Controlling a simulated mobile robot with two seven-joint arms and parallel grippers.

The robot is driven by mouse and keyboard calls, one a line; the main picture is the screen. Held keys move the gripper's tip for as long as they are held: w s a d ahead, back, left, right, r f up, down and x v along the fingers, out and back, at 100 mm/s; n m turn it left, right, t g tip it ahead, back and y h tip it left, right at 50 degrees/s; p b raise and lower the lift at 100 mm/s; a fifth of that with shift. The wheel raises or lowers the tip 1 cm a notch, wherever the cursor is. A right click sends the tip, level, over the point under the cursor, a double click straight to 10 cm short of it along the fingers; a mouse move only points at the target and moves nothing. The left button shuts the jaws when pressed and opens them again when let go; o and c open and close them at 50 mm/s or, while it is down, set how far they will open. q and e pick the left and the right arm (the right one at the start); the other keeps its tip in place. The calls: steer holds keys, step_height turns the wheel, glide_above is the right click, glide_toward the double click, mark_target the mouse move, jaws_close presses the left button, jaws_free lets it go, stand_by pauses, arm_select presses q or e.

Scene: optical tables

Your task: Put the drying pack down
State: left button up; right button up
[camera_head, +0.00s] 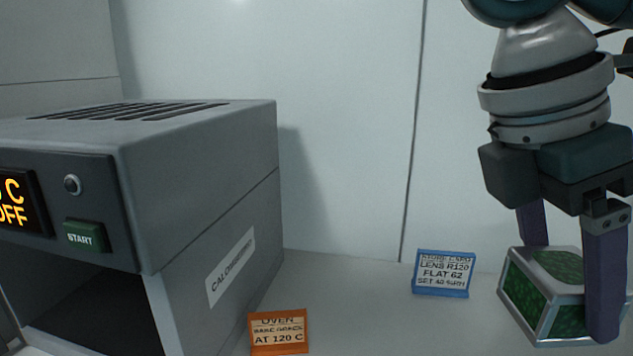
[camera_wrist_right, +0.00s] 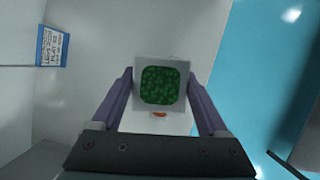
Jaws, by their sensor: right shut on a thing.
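The drying pack (camera_head: 522,285) is a silvery box with green granules showing through its windows, at the lower right of the head view. My right gripper (camera_head: 566,290) is shut on it, with a purple finger on either side. In the right wrist view the pack (camera_wrist_right: 161,72) sits between the two fingers (camera_wrist_right: 162,100), its green window facing the camera. I cannot tell whether its underside touches the table. My left gripper is not in view.
A grey oven (camera_head: 200,190) with an open front and a green START button stands at the left. An orange card (camera_head: 278,331) and a blue card (camera_head: 443,273) stand on the pale table (camera_head: 365,320). A pale wall (camera_head: 330,120) rises behind.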

steer(key=r+m+g, duration=0.1)
steer(key=m, duration=0.2)
steer(key=s+r+m+g+y+p, duration=0.1)
steer(key=r+m, duration=0.1)
steer(key=m, duration=0.1)
steer(key=a+r+m+g, duration=0.1)
steer(key=r+m, duration=0.1)
steer(key=m, duration=0.1)
steer(key=shift+s+r+m+y, duration=0.25)
steer(key=shift+s+m+y, duration=0.05)
steer(key=shift+s+y, duration=0.1)
step_height(320, 180, up, 6)
steer(key=s+f+m+g+y+p, duration=0.1)
steer(key=m+y+p, duration=0.15)
steer(key=m, duration=0.55)
step_height(320, 180, up, 36)
steer(key=p, duration=3.7)
glide_above(572, 282)
steer(key=s, duration=0.7)
steer(key=shift+s+a, duration=0.15)
steer(key=shift+a, duration=0.35)
steer(key=shift+f, duration=0.1)
steer(key=shift+d, duration=0.1)
